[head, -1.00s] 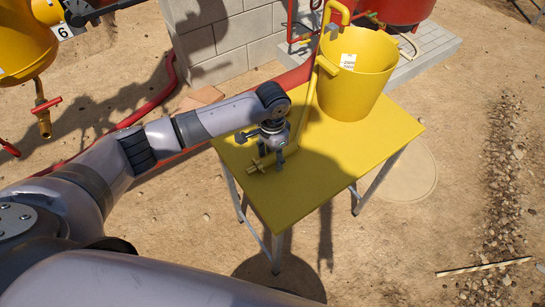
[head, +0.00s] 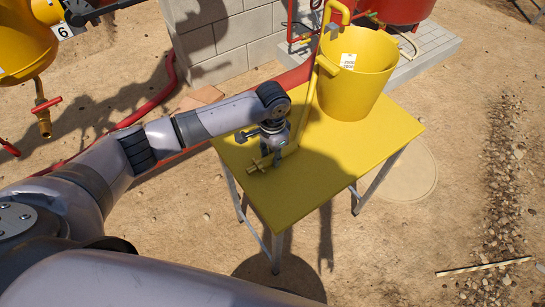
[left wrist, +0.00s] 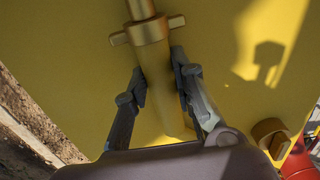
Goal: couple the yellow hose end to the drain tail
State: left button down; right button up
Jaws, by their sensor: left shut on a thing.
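The yellow hose (head: 303,115) comes over the bucket's rim and runs down to the yellow table. Its brass end with side lugs (head: 255,168) lies low over the table near its left edge; in the left wrist view the brass end (left wrist: 148,30) points away beyond the fingers. My left gripper (head: 271,160) is shut on the hose just behind the brass end, one finger on each side in the left wrist view (left wrist: 160,85). The drain tail (head: 44,125) hangs below the yellow vessel at the upper left, under a red-handled valve. My right gripper is out of view.
The yellow bucket (head: 358,85) stands on the far part of the yellow table (head: 330,165). A red hose (head: 150,105) lies on the ground between table and vessel. A block wall (head: 230,45) stands behind. The table's near part is clear.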

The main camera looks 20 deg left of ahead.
aim_at(273, 155)
pick_arm(q)
jog(key=shift+r, duration=0.2)
notch_tip(273, 155, up, 20)
jog(key=b, duration=0.1)
jog(key=shift+f, duration=0.15)
jog(key=c, duration=1.9)
grip_release()
grip_shut()
